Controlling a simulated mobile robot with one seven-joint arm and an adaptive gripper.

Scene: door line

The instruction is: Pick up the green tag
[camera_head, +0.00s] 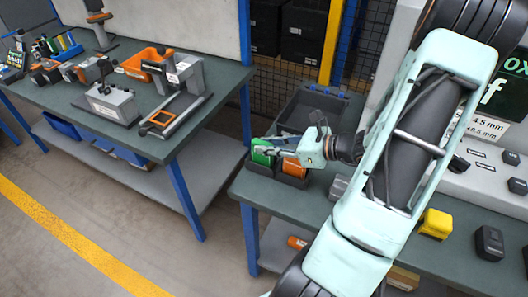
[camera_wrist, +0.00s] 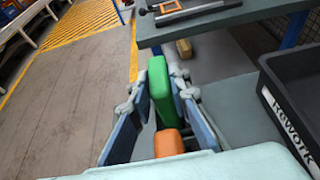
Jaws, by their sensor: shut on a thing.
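The green tag (camera_head: 262,152) is an upright green block at the left end of the near bench. It also shows in the wrist view (camera_wrist: 159,88), standing between the two blue finger pads. My gripper (camera_head: 272,148) is shut on the green tag, one finger on each side of it. In the wrist view my gripper (camera_wrist: 160,108) hides little of the tag. I cannot tell whether the tag touches what is below it.
An orange block (camera_wrist: 168,143) is close to the tag, nearer the wrist. A dark bin marked Rework (camera_wrist: 285,120) stands to its right. A yellow block (camera_head: 436,223) and a dark block (camera_head: 489,243) are farther right. Another bench (camera_head: 215,75) stands left across a floor gap.

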